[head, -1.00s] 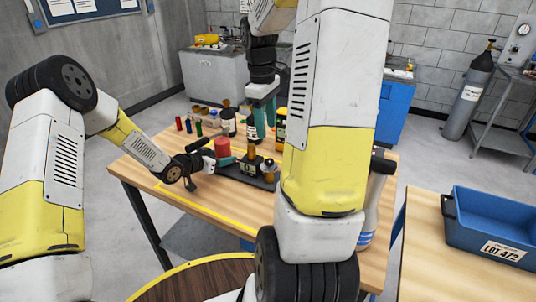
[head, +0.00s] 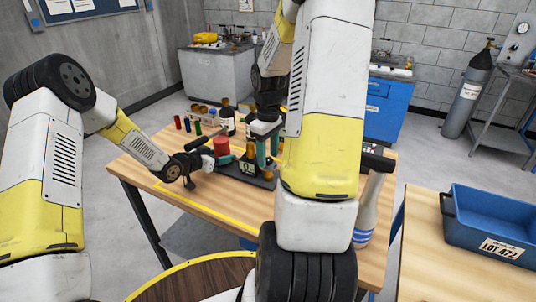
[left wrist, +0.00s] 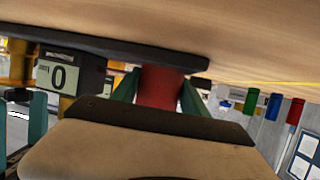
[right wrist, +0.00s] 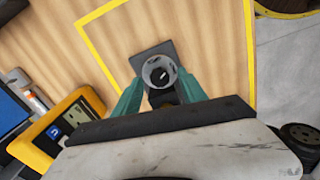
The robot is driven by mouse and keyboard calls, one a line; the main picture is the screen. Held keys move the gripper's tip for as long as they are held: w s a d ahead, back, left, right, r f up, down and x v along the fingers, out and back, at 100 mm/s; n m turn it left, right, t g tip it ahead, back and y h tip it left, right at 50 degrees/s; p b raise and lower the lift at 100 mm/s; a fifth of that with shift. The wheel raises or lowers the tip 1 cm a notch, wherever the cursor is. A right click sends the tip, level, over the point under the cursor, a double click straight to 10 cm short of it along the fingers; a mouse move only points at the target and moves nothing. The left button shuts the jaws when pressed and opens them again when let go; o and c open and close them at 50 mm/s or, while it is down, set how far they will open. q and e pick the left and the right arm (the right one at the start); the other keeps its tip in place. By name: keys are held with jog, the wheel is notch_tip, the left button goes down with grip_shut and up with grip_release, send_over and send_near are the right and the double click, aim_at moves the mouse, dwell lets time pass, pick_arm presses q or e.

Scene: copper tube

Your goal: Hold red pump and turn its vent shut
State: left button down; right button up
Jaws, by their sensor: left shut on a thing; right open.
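The red pump (head: 221,146) is a red cylinder on a dark base plate (left wrist: 130,52). My left gripper (head: 211,155) is shut on it from the side; the left wrist view shows teal fingers on both sides of the red body (left wrist: 160,86). A box with a display reading 0 (left wrist: 58,77) stands on the same plate. The vent's round grey knob with a dark face and a white mark (right wrist: 159,73) stands at the plate's other end. My right gripper (right wrist: 160,88) points down over it, open, a finger on each side. I cannot tell whether they touch it.
A yellow device (right wrist: 72,122) lies near my right gripper. A white bottle (head: 368,205) stands at the table's right. Bare tabletop (head: 215,202) lies in front, with yellow tape.

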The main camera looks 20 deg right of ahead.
pick_arm(q)
jog(key=shift+s+f, duration=0.1)
jog(key=shift+f, duration=0.15)
pick_arm(e)
jog(key=shift+f, duration=0.1)
grip_shut()
jog(key=shift+m, duration=3)
grip_release()
